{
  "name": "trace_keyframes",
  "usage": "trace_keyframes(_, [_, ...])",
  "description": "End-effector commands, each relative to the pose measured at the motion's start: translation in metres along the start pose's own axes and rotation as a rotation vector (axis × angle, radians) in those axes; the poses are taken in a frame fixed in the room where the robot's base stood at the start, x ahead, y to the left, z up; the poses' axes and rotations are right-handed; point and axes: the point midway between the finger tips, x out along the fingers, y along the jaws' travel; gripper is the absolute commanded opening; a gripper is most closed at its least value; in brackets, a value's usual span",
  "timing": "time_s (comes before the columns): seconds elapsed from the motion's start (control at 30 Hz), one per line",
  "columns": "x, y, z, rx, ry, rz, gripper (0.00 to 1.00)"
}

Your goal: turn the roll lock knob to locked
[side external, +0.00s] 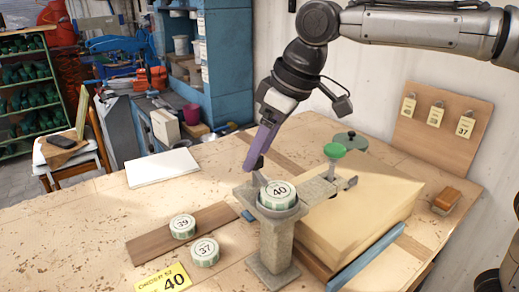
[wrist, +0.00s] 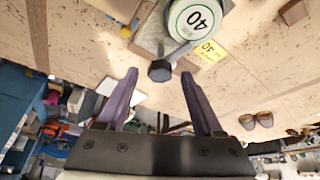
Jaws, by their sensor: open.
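The likely roll lock knob (wrist: 160,71) is a dark hexagonal head on a short grey shaft, next to the round 40 piece (wrist: 195,18) in the wrist view. My gripper (wrist: 159,72) is open, its purple fingers on either side of the knob's head in that view; contact cannot be told. In the side view my gripper (side external: 252,167) points down at the left of the stone-like stand (side external: 275,247), which bears the white and green 40 piece (side external: 279,190). The knob is mostly hidden there, and its lock setting cannot be read.
Pieces marked 39 (side external: 183,226) and 37 (side external: 205,252) are left of the stand, near a yellow order card (side external: 163,280). A green-topped part (side external: 335,151) and a large pale block (side external: 360,215) are at right.

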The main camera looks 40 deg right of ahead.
Motion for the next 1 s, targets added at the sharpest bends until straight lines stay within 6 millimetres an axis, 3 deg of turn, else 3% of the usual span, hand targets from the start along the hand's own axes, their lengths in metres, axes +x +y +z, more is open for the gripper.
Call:
trace_keyframes(0.37, [0.0063, -0.0001, 0.0001, 0.0, -0.001, 0.0, 0.69])
trace_keyframes(0.77, [0.0059, 0.0, 0.0001, 0.0, -0.001, 0.0, 0.0])
trace_keyframes(1.0, [0.0057, 0.0006, 0.0002, -0.019, -0.001, -0.009, 0.0])
